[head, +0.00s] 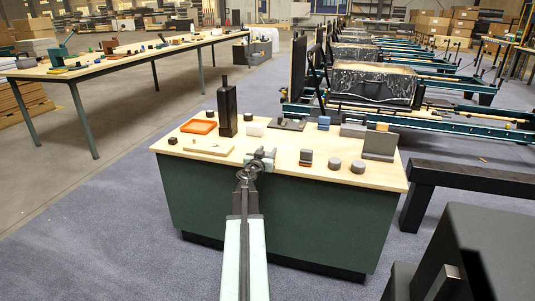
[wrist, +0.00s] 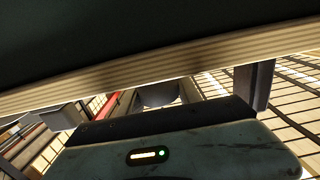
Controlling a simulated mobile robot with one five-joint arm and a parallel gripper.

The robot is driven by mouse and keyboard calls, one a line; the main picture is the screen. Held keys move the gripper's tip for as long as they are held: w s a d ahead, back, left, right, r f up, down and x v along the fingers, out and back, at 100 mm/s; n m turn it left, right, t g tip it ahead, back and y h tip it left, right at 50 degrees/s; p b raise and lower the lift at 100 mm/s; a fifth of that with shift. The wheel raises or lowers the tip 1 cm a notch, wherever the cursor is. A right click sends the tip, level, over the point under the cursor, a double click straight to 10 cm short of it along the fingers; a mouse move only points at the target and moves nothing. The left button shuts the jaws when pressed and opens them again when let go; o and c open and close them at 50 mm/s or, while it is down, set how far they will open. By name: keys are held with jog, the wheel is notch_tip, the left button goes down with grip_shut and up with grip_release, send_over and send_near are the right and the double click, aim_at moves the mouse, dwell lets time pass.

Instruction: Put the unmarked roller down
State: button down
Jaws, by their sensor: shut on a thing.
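My gripper (head: 264,155) is at the front edge of the green-sided workbench, low near the top's edge. In the wrist view a grey rounded thing (wrist: 158,95) sits between my fingers, and my gripper is shut on it. It looks like a roller; no mark shows on the part in view, and most of it is hidden. The bench top (head: 278,167) is pale wood. On it, right of my gripper, are two plain grey rollers (head: 335,163) (head: 358,167) and a dark piece with an orange band (head: 306,157).
An orange tray (head: 199,127), a tall dark post (head: 227,111), a pale board (head: 206,144) and a grey upright plate (head: 380,145) stand on the bench. Small bare patches lie between them. A black bench (head: 470,178) is to the right.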

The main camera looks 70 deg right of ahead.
jog(key=c, duration=0.8)
grip_release()
jog(key=shift+c, duration=0.2)
jog(key=shift+r+p, duration=0.25)
jog(key=shift+p, duration=0.2)
jog(key=a, duration=0.7)
jog(key=shift+s+a, duration=0.2)
jog(key=shift+w, duration=0.1)
